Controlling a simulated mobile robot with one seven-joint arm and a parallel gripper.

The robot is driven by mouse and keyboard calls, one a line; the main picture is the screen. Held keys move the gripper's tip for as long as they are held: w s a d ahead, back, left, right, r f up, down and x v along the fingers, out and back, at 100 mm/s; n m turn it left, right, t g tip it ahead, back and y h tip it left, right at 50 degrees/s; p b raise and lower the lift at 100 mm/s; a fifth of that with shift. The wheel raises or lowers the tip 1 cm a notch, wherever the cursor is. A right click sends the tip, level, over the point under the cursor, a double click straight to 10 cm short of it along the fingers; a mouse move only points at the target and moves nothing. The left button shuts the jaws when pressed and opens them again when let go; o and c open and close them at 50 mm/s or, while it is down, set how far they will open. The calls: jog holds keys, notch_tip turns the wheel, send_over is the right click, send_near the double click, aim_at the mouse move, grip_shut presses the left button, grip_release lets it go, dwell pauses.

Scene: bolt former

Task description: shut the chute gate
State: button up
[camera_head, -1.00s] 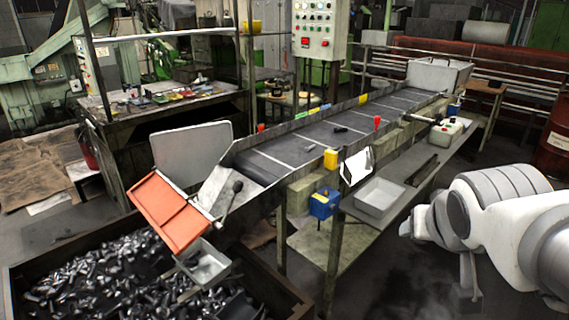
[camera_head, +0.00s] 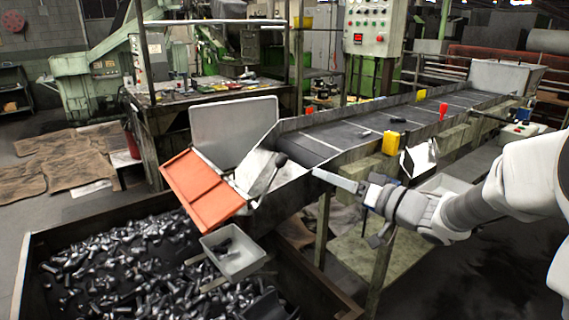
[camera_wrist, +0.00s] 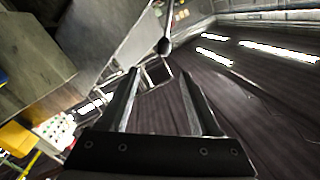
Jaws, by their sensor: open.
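The chute (camera_head: 258,170) is at the near end of the conveyor, with a sloped orange panel (camera_head: 200,192) over the bolt bin. A lever with a black knob (camera_head: 281,159) stands at the chute's right side, leaning up and right. I cannot tell which plate is the gate. My gripper (camera_head: 318,174) is to the right of the knob, apart from it in the head view. In the wrist view the knob (camera_wrist: 163,46) shows just beyond the gap between my open, empty fingers (camera_wrist: 161,76), with its rod running upward.
A grey upright panel (camera_head: 233,128) stands behind the chute. A small grey tray (camera_head: 250,262) with a dark piece in it hangs below the orange panel. The bin (camera_head: 345,305) is full of bolts. A yellow block (camera_head: 391,143) and a bright tilted plate (camera_head: 419,160) are along the conveyor's near side.

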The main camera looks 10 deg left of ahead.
jog(key=b+x, duration=0.2)
jog(key=x, duration=1.5)
jog(key=shift+a+r+b, duration=0.15)
jog(key=shift+a+b, duration=0.25)
jog(key=shift+s, duration=0.15)
grip_shut()
jog(key=shift+d, duration=0.1)
dwell(0.3)
